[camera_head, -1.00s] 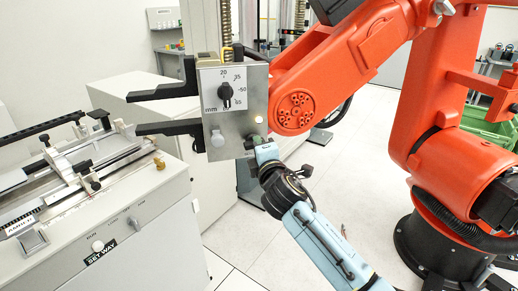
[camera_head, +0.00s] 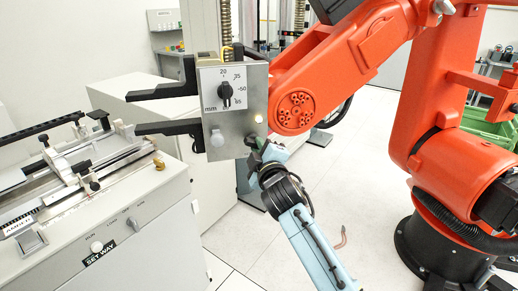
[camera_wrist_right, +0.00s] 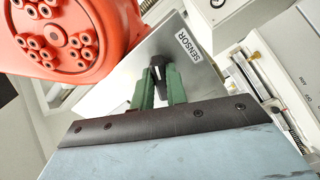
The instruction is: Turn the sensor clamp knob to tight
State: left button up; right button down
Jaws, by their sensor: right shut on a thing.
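The sensor clamp knob (camera_wrist_right: 157,68) is black with a pale pointer line, on a grey metal panel marked SENSOR (camera_wrist_right: 188,48) in the right wrist view. My right gripper (camera_wrist_right: 159,84) has green fingers, one on each side of the knob, and is shut on it. In the head view, my right gripper (camera_head: 262,147) is at the lower right side of the grey instrument box (camera_head: 236,128); the knob is largely hidden there. My left gripper is not in view.
The box's front has a black dial knob (camera_head: 226,91) with mm numbers. A large orange robot arm (camera_head: 330,75) stands close on the right. A white machine marked SET WAY (camera_head: 130,230) stands at left. Black jaws (camera_head: 160,128) jut left from the box.

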dwell(0.4)
jog(key=c, duration=1.4)
grip_release()
jog(key=v, duration=1.3)
jog(key=shift+s, duration=0.2)
